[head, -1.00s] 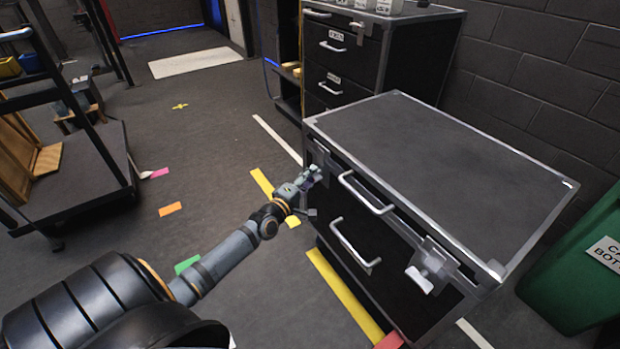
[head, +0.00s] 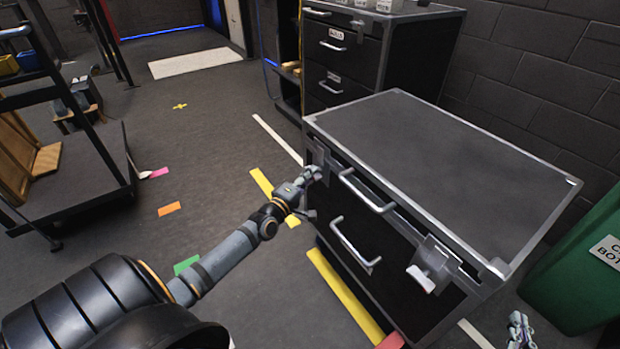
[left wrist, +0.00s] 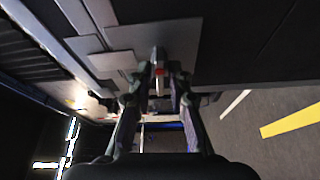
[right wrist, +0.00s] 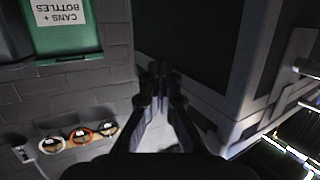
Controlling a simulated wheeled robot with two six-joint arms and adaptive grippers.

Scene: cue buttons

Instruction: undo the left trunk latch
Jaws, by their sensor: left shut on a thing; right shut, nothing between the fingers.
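The black trunk (head: 440,160) with grey metal edges stands at the right of the head view, its lid down. The left latch is at its front left corner, mostly hidden behind my left gripper (head: 312,174). In the left wrist view my left gripper (left wrist: 158,92) is shut on the latch tab (left wrist: 159,70), against the metal plate. The right latch (head: 430,264) hangs on the front near the right corner, its pale tab sticking out. My right gripper (head: 520,328) is at the lower right of the head view, beside the trunk. In the right wrist view it (right wrist: 158,72) is shut and empty.
Two bar handles (head: 352,245) jut from the trunk's front. A green bin (head: 575,270) stands right of the trunk by the brick wall. A dark drawer cabinet (head: 375,55) stands behind. A cart (head: 80,200) is at the left. The floor between is open.

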